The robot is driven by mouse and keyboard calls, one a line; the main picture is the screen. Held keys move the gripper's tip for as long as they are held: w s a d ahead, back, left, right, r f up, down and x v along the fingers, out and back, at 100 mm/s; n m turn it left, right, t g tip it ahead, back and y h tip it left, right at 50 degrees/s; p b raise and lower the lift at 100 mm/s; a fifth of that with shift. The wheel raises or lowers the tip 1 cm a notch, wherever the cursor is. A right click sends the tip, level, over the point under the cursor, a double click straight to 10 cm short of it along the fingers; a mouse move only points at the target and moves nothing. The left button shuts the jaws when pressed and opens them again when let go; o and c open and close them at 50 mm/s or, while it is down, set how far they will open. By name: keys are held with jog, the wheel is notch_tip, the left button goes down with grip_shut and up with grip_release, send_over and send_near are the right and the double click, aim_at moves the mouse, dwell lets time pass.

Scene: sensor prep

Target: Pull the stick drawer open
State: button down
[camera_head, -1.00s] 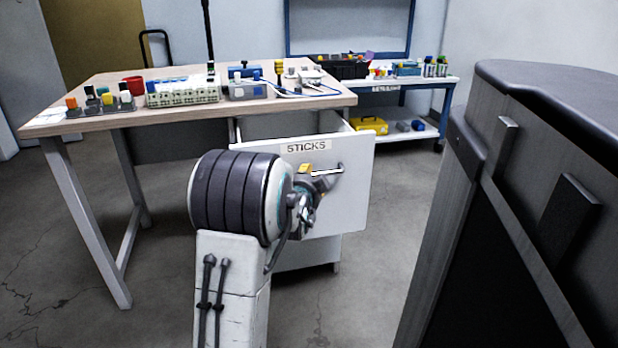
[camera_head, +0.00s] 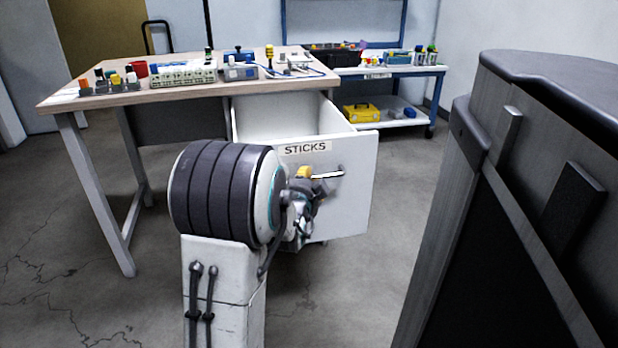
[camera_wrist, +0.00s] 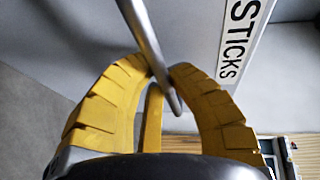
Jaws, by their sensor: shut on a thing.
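The stick drawer (camera_head: 352,190) is a white drawer under the right end of the wooden-topped workbench, with a "STICKS" label (camera_head: 305,148) on its front. It stands well out from the bench, and part of its inside shows. Its grey bar handle (camera_head: 328,175) is on the front, below the label. My gripper (camera_head: 305,172) is at the handle. In the wrist view the yellow fingers (camera_wrist: 160,82) are shut around the metal bar handle (camera_wrist: 146,38), with the label (camera_wrist: 241,36) to the right. My arm hides the lower left of the drawer front.
The workbench (camera_head: 150,95) carries a rack, coloured bottles and a red cup. A blue-framed shelf cart (camera_head: 395,72) with a yellow toolbox (camera_head: 362,113) stands behind. A dark tall cabinet (camera_head: 520,180) fills the right side. Floor is clear between drawer and cabinet.

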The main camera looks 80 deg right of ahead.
dwell(0.3)
jog(key=c, duration=1.1)
grip_release()
jog(key=shift+a, duration=0.1)
jog(key=shift+a, duration=0.1)
jog(key=shift+w+a+r, duration=0.1)
jog(key=shift+a+r, duration=0.15)
jog(key=shift+a, duration=0.95)
jog(key=shift+s+a+r, duration=0.1)
jog(key=shift+a+r, duration=0.1)
jog(key=shift+a, duration=1)
jog(key=shift+w+a+r, duration=0.1)
jog(key=shift+a+r, duration=0.15)
jog(key=shift+a, duration=0.95)
jog(key=shift+r, duration=0.1)
